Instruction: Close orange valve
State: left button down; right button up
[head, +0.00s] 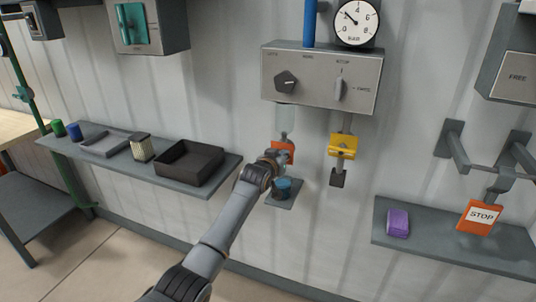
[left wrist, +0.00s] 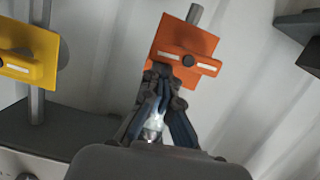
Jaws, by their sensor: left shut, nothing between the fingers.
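The orange valve (head: 285,147) is on the wall pipe below the grey control box, partly hidden by my left gripper in the head view. In the left wrist view the orange valve (left wrist: 200,44) shows as a square plate with a bar handle (left wrist: 206,66) lying roughly crosswise to its pipe. My left gripper (head: 281,158) is at the valve, and its fingers (left wrist: 164,76) are together with nothing between them. The fingertips are close to the lower edge of the plate and handle; I cannot tell whether they touch. My right gripper is not in view.
A yellow valve (head: 343,146) is on the pipe to the right. A blue container (head: 289,187) stands on a small shelf below the orange valve. The control box (head: 320,75) is above. A shelf with a dark tray (head: 190,163) is left; another (head: 440,240) is right.

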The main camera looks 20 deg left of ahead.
pick_arm(q)
notch_tip(320, 180, up, 5)
jog(key=p, duration=0.4)
jog(key=f+b+v, duration=0.1)
jog(key=b+v, duration=0.2)
jog(key=v, duration=0.6)
jog(key=shift+s+a+b, duration=0.2)
jog(key=shift+s+b, duration=0.15)
jog(key=shift+s, duration=0.15)
